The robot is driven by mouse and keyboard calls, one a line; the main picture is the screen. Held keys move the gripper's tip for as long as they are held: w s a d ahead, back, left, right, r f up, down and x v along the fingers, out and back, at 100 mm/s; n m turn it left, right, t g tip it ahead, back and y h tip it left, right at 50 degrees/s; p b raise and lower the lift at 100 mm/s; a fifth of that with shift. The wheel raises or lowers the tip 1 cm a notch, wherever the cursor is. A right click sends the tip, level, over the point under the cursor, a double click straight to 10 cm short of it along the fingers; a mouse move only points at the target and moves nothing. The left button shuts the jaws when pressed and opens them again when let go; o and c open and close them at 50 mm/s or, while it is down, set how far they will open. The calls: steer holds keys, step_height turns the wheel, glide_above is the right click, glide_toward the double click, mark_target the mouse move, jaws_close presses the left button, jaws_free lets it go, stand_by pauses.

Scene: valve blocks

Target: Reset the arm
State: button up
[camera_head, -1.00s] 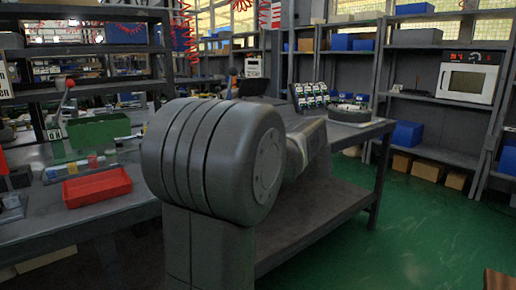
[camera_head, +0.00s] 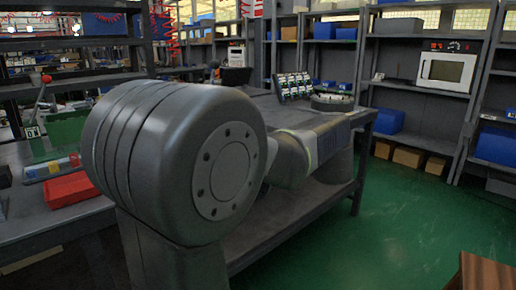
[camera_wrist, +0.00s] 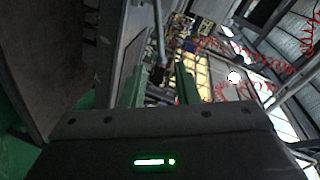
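My arm fills the middle of the head view, with its large grey joint in front and a link reaching right over the dark workbench (camera_head: 277,222). My gripper is not visible in the head view. In the wrist view my gripper (camera_wrist: 160,82) shows two greenish fingers standing apart. The gap between them holds only distant background, so it looks open and empty. The wrist view is tilted toward shelving, red coiled hoses and the roof. On the workbench, a rack of several small pale parts (camera_head: 293,86) stands beside a dark round fixture (camera_head: 332,102).
Shelving at the back right holds a white oven-like box (camera_head: 446,71) and blue bins (camera_head: 388,121). Green floor lies open at right. A brown wooden corner (camera_head: 487,272) shows bottom right.

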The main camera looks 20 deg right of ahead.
steer(key=b+x, duration=0.2)
steer(key=x, duration=1.2)
steer(key=shift+b, duration=0.3)
steer(key=shift+s, duration=0.1)
